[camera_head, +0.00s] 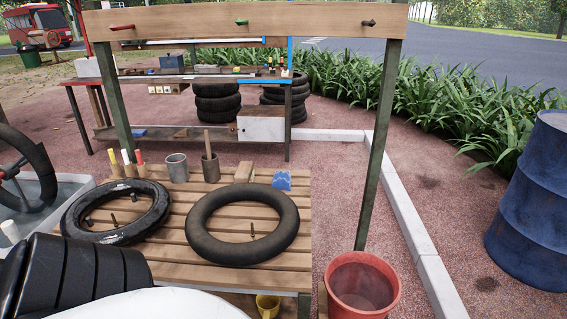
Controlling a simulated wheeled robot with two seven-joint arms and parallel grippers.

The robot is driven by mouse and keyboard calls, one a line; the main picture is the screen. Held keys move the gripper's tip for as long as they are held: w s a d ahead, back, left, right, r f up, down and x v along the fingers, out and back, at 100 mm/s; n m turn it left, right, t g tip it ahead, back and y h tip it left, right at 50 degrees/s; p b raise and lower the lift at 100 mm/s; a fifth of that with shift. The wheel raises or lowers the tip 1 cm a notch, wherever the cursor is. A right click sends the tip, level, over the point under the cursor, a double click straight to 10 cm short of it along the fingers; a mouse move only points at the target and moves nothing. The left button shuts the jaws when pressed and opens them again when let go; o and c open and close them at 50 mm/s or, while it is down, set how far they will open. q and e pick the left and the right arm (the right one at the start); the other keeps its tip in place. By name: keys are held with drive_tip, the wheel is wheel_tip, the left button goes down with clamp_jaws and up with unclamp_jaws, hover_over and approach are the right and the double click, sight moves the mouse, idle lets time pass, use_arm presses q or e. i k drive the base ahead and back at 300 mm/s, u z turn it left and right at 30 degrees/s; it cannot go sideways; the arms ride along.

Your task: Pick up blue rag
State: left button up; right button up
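A small blue rag (281,180) lies crumpled on the slatted wooden bench (180,255), near its back right corner. It is just behind the right-hand inner tube and right of a small wooden block. Nothing covers it. Neither of my grippers is in view.
A black tire (117,211) and a black inner tube (243,224) lie flat on the bench. Paint markers (127,163), a grey cup (177,168), a brown can (210,168) and a wooden block (244,172) stand behind them. A post (379,145) and a red bucket (361,286) are at right.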

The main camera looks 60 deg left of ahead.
sight(281, 180)
drive_tip(key=u, duration=2)
